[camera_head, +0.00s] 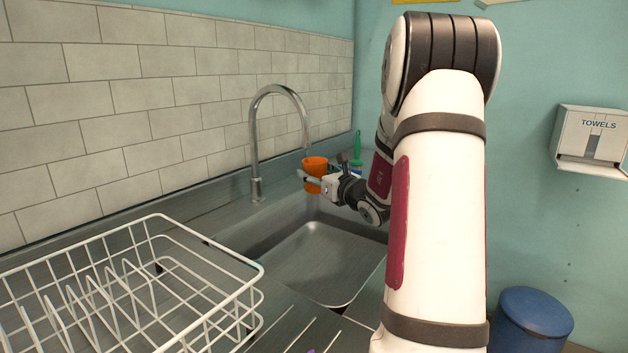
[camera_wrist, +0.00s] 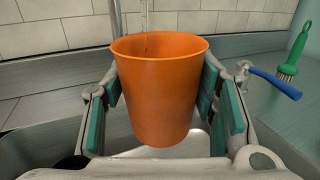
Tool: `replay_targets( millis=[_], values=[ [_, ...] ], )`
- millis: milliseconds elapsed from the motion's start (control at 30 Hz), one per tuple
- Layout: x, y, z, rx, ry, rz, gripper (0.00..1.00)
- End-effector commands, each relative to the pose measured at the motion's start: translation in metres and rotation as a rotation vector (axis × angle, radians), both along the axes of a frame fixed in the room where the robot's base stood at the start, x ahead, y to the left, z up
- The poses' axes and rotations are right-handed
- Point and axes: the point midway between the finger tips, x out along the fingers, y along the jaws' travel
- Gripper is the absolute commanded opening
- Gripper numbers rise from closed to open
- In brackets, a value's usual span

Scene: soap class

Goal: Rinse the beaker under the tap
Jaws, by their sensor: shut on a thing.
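The orange beaker (camera_head: 315,166) is upright, held above the far part of the metal sink (camera_head: 318,265), just below the tap's outlet. In the wrist view the beaker (camera_wrist: 160,95) fills the middle, between the green pads of my gripper (camera_wrist: 165,105). My gripper (camera_head: 313,181) is shut on its sides. The chrome tap (camera_head: 254,150) arches over from the left. A thin, clear streak of water (camera_wrist: 145,18) comes down at the beaker's mouth in the wrist view. The inside bottom of the beaker is hidden.
A white wire dish rack (camera_head: 150,280) stands on the counter at the front left. A tiled wall (camera_head: 130,100) runs behind the tap. A blue bin (camera_head: 530,315) stands at the right.

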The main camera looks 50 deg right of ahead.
Motion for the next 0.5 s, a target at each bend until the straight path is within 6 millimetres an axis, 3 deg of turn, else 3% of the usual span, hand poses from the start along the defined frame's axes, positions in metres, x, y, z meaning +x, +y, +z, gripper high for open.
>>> replay_targets(
  millis=[300, 500],
  values=[
    [0.001, 0.003, 0.0, 0.001, 0.0, -0.001, 0.27],
    [-0.009, 0.007, 0.0, -0.001, 0.001, -0.001, 0.27]
  ],
)
